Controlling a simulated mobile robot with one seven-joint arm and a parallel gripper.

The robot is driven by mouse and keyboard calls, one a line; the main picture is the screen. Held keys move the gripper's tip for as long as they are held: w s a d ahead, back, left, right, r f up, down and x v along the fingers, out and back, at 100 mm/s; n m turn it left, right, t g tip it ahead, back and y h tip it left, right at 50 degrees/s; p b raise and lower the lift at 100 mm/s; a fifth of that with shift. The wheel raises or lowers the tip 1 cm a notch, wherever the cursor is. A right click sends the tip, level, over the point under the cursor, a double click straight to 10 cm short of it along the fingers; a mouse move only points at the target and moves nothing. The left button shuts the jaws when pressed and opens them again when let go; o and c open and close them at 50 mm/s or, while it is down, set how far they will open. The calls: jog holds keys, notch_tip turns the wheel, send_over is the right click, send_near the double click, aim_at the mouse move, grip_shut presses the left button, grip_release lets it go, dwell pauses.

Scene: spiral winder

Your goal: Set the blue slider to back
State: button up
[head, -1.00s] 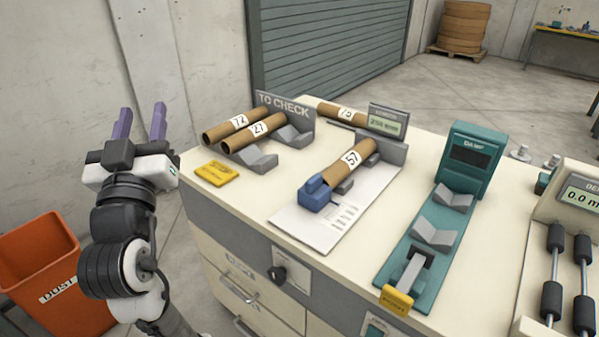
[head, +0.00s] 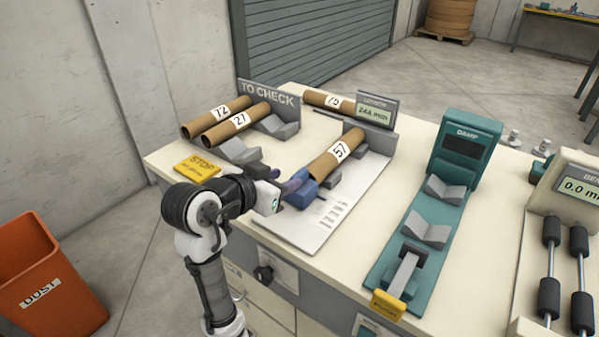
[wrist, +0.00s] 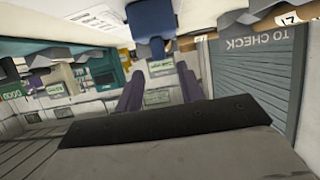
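The blue slider (head: 303,193) sits on the white length gauge plate (head: 300,235), against the near end of the cardboard tube marked 57 (head: 332,158). My gripper (head: 293,184) is low over the plate at the slider's left side, its purple fingers partly overlapping it in the head view. In the wrist view a blue block (wrist: 151,18), which looks like the slider, is at the top, beyond the two separated fingers (wrist: 158,68). The gripper is open with nothing between the fingers. I cannot tell whether a finger touches the slider. The length display (head: 375,112) seems to read 244 mm.
Tubes 72 (head: 215,116) and 27 (head: 238,124) lie on grey cradles to the left, by a yellow stop tag (head: 198,167). Tube 75 (head: 328,100) lies behind. The teal damp gauge (head: 415,255) stands right. An orange dust bin (head: 45,275) is on the floor.

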aim_at(297, 175)
jog(key=x, duration=0.7)
jog(key=shift+r+p, duration=0.1)
jog(key=shift+p, duration=0.2)
grip_shut()
